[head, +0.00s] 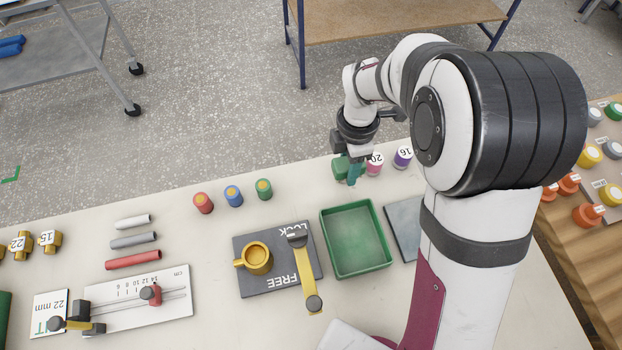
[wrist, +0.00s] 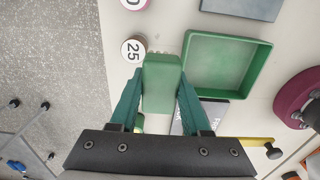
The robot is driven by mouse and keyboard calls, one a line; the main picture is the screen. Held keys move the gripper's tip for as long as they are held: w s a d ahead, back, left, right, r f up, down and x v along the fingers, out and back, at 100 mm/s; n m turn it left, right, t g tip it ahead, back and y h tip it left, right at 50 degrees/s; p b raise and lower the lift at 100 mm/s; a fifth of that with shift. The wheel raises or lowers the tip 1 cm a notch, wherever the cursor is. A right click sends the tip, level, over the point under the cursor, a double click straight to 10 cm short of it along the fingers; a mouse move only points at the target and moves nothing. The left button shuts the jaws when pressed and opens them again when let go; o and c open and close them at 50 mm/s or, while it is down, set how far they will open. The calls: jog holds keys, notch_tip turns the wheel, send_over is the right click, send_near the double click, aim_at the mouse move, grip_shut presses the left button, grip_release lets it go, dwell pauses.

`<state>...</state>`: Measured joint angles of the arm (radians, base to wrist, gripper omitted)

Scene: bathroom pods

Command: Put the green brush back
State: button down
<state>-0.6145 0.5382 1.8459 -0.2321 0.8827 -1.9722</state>
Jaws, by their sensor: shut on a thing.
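The green brush (wrist: 162,82) is a green block in the wrist view, with a few short pale bristles showing at its far end. My gripper (wrist: 160,92) is shut on it, one teal finger along each side. In the head view my gripper (head: 350,170) is at the back of the bench, and part of the green brush (head: 340,168) shows there. Whether the brush touches the bench I cannot tell. An empty green tray (head: 384,222) lies in front of it in the head view; the green tray (wrist: 265,70) is right of the brush in the wrist view.
Numbered caps stand close by: pink 20 (head: 375,164), purple 16 (head: 403,157) and white 25 (wrist: 133,49). Red, blue and green pieces (head: 233,195) stand left. A LOCK/FREE plate (head: 277,258) with a yellow cup and lever lies left of the tray.

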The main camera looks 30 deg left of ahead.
send_over(309, 184)
notch_tip(309, 184, down, 5)
jog(key=shift+d, duration=0.1)
notch_tip(309, 184, down, 3)
jog(key=shift+s+f, duration=0.1)
jog(key=shift+f, duration=0.45)
jog(key=shift+f, duration=0.15)
jog(key=shift+c, duration=1.8)
grip_release()
